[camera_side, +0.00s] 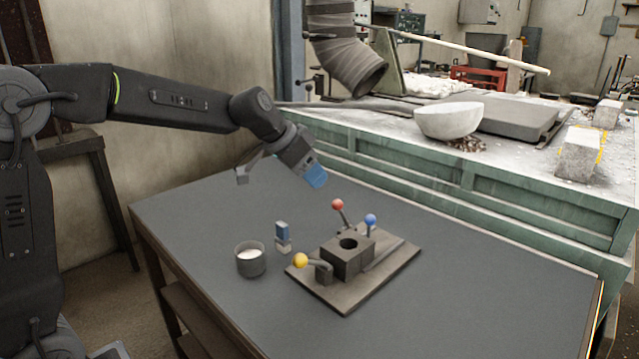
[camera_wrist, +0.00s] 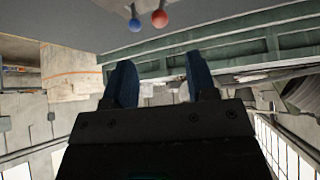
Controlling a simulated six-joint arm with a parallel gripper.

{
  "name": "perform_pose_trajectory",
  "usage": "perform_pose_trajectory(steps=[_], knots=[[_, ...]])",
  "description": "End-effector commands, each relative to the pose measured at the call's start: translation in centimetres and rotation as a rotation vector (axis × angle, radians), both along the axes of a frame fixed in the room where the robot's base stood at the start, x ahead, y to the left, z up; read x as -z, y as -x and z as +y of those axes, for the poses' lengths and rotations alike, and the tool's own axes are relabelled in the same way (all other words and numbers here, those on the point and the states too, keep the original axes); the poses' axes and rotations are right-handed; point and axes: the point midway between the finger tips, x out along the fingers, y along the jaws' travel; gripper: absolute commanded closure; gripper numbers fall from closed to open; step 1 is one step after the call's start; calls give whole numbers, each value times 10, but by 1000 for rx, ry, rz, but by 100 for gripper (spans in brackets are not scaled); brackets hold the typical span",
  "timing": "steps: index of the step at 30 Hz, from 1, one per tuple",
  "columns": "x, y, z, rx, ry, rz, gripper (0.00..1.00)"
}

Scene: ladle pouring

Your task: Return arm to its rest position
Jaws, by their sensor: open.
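My gripper (camera_side: 316,177) hangs above the dark table (camera_side: 400,305), behind and left of the fixture, with blue fingertips pointing down and to the right. In the wrist view its two blue fingers (camera_wrist: 160,84) stand apart with nothing between them. The fixture is a flat plate with a dark block (camera_side: 347,258) that has a round hole. It carries a red knob (camera_side: 337,204), a blue knob (camera_side: 370,220) and a yellow knob (camera_side: 300,260). A dark cup (camera_side: 251,262) with white content stands left of the fixture. The red knob (camera_wrist: 159,18) and blue knob (camera_wrist: 135,25) also show in the wrist view.
A small blue and grey block (camera_side: 283,237) stands between the cup and the fixture. A green-sided workbench (camera_side: 420,175) runs behind the table, with a pale bowl (camera_side: 448,121) on it. A ribbed duct (camera_side: 347,55) hangs above the bench. The table's front right is clear.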

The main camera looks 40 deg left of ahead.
Motion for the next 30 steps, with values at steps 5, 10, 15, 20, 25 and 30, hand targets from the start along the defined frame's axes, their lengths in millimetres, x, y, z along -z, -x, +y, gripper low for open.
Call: perform_pose_trajectory(steps=[5, 10, 15, 20, 25, 30], knots=[[-3, 3, 1, -1, 0, 1, 48], [-3, 3, 1, 0, 0, 1, 48], [-3, 3, 1, 0, 0, 0, 48], [-10, 23, -7, -10, 0, 11, 48], [-19, 95, -28, -57, 2, 51, 48], [-9, 180, -41, -138, -7, 98, 48]])
